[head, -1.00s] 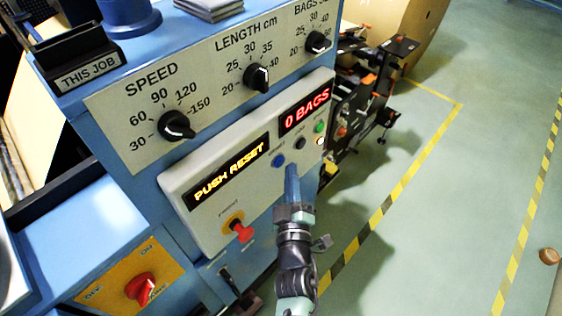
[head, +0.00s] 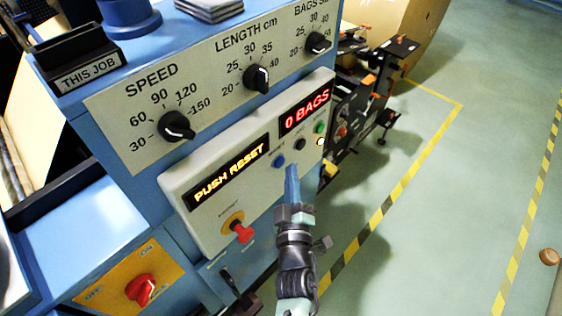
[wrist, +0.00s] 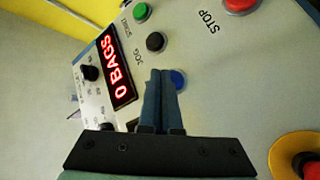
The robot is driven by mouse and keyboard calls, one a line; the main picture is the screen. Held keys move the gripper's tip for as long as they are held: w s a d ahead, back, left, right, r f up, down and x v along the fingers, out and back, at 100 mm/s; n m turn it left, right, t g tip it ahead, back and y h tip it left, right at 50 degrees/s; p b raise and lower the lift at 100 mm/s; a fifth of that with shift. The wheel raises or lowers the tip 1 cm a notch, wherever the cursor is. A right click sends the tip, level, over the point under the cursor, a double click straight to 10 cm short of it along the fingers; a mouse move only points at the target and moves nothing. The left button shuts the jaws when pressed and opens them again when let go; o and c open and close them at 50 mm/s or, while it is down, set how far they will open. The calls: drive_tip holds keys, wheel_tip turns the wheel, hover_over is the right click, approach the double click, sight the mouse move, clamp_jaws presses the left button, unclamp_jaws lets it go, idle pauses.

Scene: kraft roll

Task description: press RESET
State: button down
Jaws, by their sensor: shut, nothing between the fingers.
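A blue button (head: 279,160) sits on the grey panel below the counter display; its label is too small to read. It also shows in the wrist view (wrist: 179,78), partly covered by my fingers. My gripper (head: 291,169) is shut and empty, its blue fingertips just right of and below the blue button in the head view. In the wrist view the fingertips (wrist: 161,73) overlap the button's left edge; I cannot tell whether they touch it. A yellow text display (head: 229,173) reads PUSH RESET.
A black JOG button (wrist: 156,42) and a green START button (wrist: 141,12) lie close by, with a red button (wrist: 240,5) by the word STOP. The red counter display (head: 305,111) reads 0 BAGS. A red switch (head: 242,233) on yellow sits lower on the panel.

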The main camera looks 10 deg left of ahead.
drive_tip(key=shift+w, duration=0.1)
idle(0.7)
drive_tip(key=shift+w+a+b, duration=0.2)
drive_tip(key=shift+a+b, duration=0.1)
drive_tip(key=shift+a, duration=0.05)
drive_tip(key=shift+w+a+b, duration=0.25)
drive_tip(key=shift+a+b, duration=0.1)
drive_tip(key=shift+a, duration=0.05)
idle(1.0)
drive_tip(key=shift+r, duration=0.1)
drive_tip(key=shift+s+d+p, duration=0.55)
drive_tip(key=shift+d+p, duration=0.05)
drive_tip(key=shift+d, duration=0.1)
drive_tip(key=s+d+p, duration=0.1)
drive_tip(key=d, duration=0.1)
drive_tip(key=s+d+p, duration=0.2)
